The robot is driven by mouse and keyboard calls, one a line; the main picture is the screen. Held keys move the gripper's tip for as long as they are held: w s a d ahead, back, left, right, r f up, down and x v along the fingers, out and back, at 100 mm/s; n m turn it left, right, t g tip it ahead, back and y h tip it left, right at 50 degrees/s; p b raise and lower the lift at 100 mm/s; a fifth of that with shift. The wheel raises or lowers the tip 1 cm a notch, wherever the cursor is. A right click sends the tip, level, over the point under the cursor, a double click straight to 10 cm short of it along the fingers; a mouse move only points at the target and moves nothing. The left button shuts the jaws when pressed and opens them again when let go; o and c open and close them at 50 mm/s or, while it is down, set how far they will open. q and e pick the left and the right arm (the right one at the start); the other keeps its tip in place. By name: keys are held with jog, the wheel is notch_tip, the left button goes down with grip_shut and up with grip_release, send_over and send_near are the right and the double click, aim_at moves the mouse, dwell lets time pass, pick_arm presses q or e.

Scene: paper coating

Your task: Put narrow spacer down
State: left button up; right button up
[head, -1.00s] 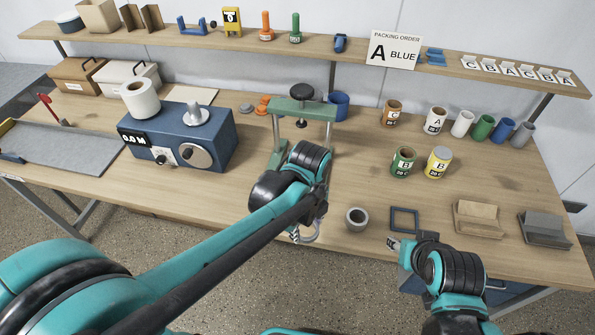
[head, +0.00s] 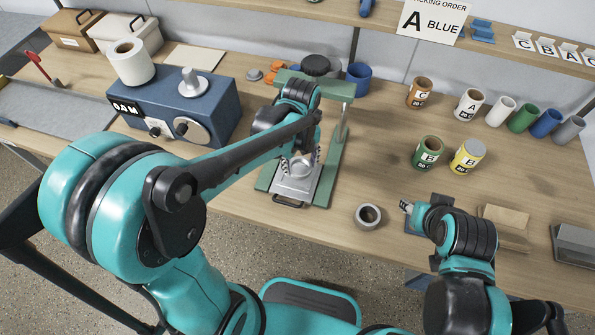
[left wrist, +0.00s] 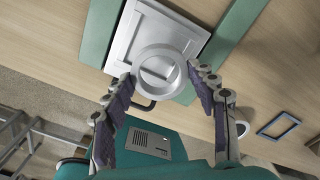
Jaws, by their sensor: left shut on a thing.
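A pale ring (left wrist: 160,50), which looks like the narrow spacer, sits between the fingertips of my left gripper (left wrist: 160,75) in the left wrist view. The fingers are shut on its two sides. It is over the silver plate (left wrist: 133,40) of the green press (head: 333,170); whether it touches the plate I cannot tell. In the head view my left gripper (head: 303,158) is low over the silver plate (head: 297,188), partly hiding the ring. My right gripper (head: 407,207) is near the dark square frame (head: 417,225); its jaw opening is unclear.
A grey ring (head: 368,216) lies on the table right of the press. The blue machine (head: 180,108) with a white roll stands to the left. Labelled cans (head: 467,155) stand to the right. The press's side posts flank my left gripper closely.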

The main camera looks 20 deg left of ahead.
aim_at(297, 170)
pick_arm(q)
jog(key=shift+w+a+f, duration=0.45)
jog(key=shift+a, duration=0.15)
jog(key=shift+f+b, duration=1.1)
jog(key=shift+f, duration=0.9)
jog(key=shift+f, duration=0.2)
jog(key=o, duration=1.1)
jog(key=shift+s, duration=0.1)
